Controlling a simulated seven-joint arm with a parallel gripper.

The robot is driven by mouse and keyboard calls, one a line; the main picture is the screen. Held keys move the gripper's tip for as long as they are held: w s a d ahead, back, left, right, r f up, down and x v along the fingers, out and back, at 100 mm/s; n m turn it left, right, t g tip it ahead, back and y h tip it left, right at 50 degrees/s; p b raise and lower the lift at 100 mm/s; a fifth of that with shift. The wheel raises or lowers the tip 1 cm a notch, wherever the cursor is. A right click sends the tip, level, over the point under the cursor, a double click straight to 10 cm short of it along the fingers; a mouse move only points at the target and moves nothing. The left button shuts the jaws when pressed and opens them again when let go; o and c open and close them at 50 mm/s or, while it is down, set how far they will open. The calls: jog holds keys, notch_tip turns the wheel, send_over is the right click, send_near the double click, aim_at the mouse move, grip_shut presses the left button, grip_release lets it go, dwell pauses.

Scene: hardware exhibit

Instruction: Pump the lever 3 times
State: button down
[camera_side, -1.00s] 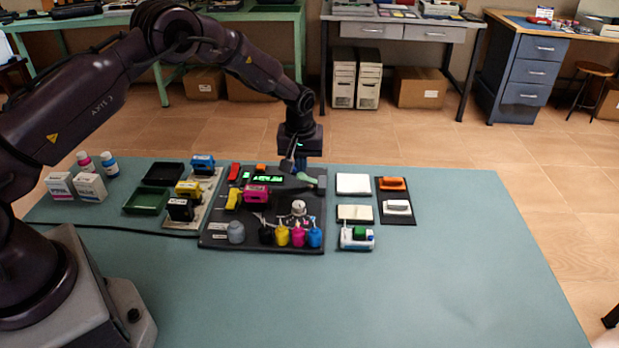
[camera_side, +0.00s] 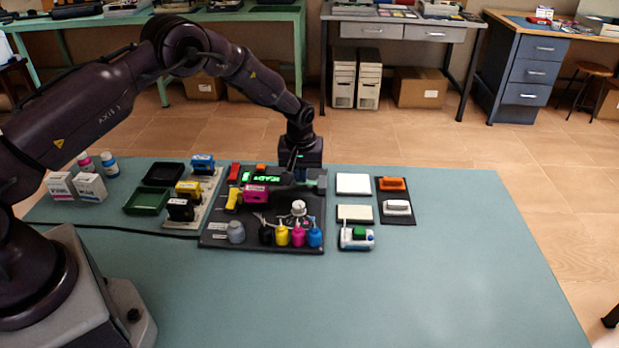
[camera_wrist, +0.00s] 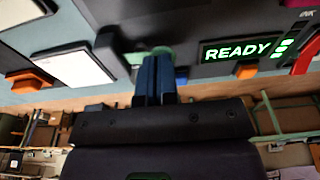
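A dark console board (camera_side: 212,238) lies on the teal table and carries the lever. The lever's green end (camera_side: 321,181) shows at the board's right back edge, below my gripper (camera_side: 300,172). In the wrist view the two blue fingers of my gripper (camera_wrist: 155,58) are together, with only a thin line between them. The green lever part (camera_wrist: 162,50) is right at the fingertips and partly hidden by them. I cannot tell whether they touch it. A lit display (camera_wrist: 238,48) reads READY in green.
A pink block (camera_side: 255,193), a yellow part (camera_side: 232,200) and several small bottles (camera_side: 297,237) stand on the board. White pads (camera_side: 353,183) and a dark tray (camera_side: 410,218) lie to the right. The table's front right is clear.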

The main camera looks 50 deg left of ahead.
jog(key=shift+f, duration=0.2)
jog(key=shift+r, duration=2)
jog(key=shift+f, duration=0.35)
jog(key=shift+f, duration=1.65)
jog(key=shift+r, duration=2)
